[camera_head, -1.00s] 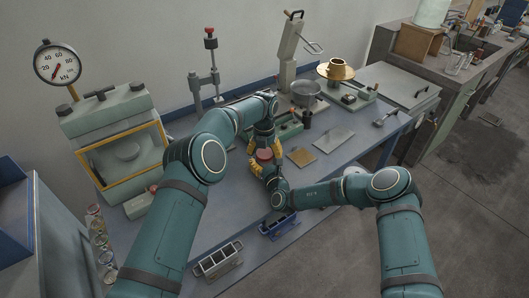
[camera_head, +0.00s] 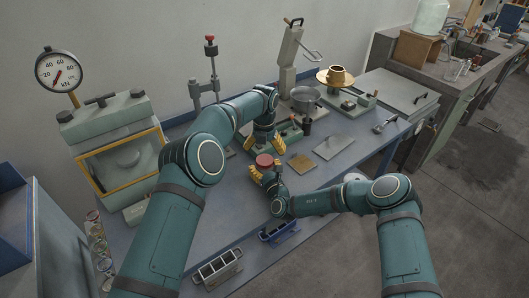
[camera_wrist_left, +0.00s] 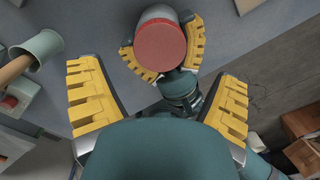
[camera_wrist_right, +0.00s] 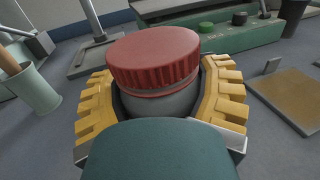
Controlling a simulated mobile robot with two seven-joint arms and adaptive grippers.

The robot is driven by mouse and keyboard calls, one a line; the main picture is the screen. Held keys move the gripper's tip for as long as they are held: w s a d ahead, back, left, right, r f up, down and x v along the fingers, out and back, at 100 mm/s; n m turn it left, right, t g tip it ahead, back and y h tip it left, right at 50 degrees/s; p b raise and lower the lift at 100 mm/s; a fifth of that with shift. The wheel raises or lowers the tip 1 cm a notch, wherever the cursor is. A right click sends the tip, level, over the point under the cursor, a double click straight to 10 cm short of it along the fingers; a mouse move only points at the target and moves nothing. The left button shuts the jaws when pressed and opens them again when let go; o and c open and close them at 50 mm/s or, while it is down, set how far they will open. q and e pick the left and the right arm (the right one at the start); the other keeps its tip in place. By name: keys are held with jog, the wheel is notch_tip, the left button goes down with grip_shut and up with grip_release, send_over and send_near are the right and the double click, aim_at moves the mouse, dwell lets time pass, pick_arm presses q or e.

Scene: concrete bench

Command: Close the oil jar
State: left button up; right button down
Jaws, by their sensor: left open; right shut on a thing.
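The oil jar is a grey jar (camera_wrist_right: 165,100) with a ribbed red lid (camera_wrist_right: 153,55) on its top. My right gripper (camera_wrist_right: 160,112) is shut around the jar's body, below the lid. In the head view the red lid (camera_head: 264,160) shows above my right gripper (camera_head: 264,175). The lid sits over the mouth; I cannot tell how tight it is. My left gripper (camera_head: 266,146) is open and empty, just behind the lid and apart from it. In the left wrist view its fingers (camera_wrist_left: 158,100) are spread, with the lid (camera_wrist_left: 160,46) beyond them.
A rack (camera_head: 217,268) and a blue holder (camera_head: 279,230) stand near the bench's front edge. Flat plates (camera_head: 302,163) lie right of the jar. Test equipment lines the back.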

pick_arm(q)
jog(key=shift+o, duration=0.3)
jog(key=n, duration=0.6)
jog(key=shift+r, duration=0.2)
jog(key=n, duration=0.7)
jog(key=shift+r, duration=0.2)
jog(key=n, duration=0.7)
jog(key=shift+w+r, duration=0.1)
jog(key=shift+r, duration=0.1)
jog(key=n, duration=0.7)
jog(key=shift+r, duration=0.15)
jog(key=n, duration=0.7)
jog(key=shift+r, duration=0.25)
jog(key=n, duration=0.7)
jog(key=shift+r, duration=0.2)
jog(key=n, duration=0.6)
jog(key=shift+r+n, duration=0.15)
jog(key=shift+n, duration=0.25)
jog(key=n, duration=0.6)
jog(key=shift+r+n, duration=0.2)
jog(key=shift+n, duration=0.1)
